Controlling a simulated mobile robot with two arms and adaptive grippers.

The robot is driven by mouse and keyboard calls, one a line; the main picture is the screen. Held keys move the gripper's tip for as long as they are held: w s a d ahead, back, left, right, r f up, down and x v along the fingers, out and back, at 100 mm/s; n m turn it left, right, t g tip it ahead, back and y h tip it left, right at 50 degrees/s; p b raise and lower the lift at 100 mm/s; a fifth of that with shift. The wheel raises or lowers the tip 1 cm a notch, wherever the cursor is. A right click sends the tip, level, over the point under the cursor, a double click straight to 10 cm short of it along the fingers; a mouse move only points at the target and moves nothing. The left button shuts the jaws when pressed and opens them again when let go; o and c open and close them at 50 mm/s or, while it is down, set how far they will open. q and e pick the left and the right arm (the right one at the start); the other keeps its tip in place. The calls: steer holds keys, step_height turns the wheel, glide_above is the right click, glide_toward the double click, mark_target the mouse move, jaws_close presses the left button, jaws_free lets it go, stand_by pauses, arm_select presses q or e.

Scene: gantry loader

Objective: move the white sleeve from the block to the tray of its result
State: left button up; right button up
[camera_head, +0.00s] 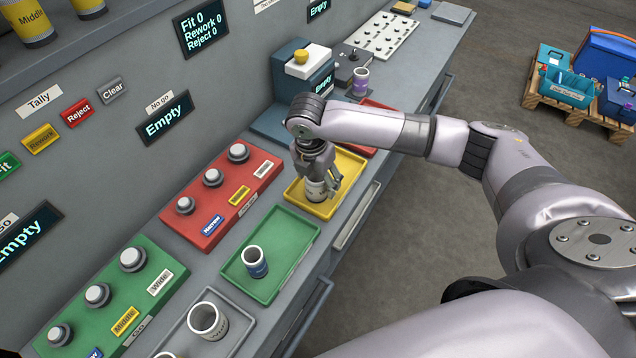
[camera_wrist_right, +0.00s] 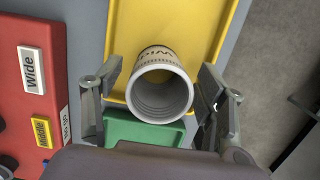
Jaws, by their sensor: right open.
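A white sleeve (camera_head: 316,190) with a dark-lettered band stands in the yellow tray (camera_head: 352,163). In the right wrist view the sleeve (camera_wrist_right: 162,85) shows its open round end, with the yellow tray (camera_wrist_right: 205,25) around and beyond it. My right gripper (camera_head: 320,178) is low over the tray; in its wrist view the right gripper (camera_wrist_right: 160,110) has its fingers apart, one on each side of the sleeve, with gaps showing. The red block (camera_head: 222,195) with grey posts lies left of the tray. My left gripper is not in view.
A green tray (camera_head: 290,272) holds a blue-banded sleeve (camera_head: 255,262). Another white sleeve (camera_head: 208,321) stands in a grey tray nearer me. A green block (camera_head: 115,290) with posts lies at left. A purple-banded sleeve (camera_head: 361,80) stands farther back, near a display machine (camera_head: 300,85).

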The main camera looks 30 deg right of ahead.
step_height(320, 180, up, 10)
steer(key=a+b, duration=0.1)
steer(key=shift+s+a, duration=0.15)
steer(key=shift+s, duration=0.25)
steer(key=shift+f, duration=0.15)
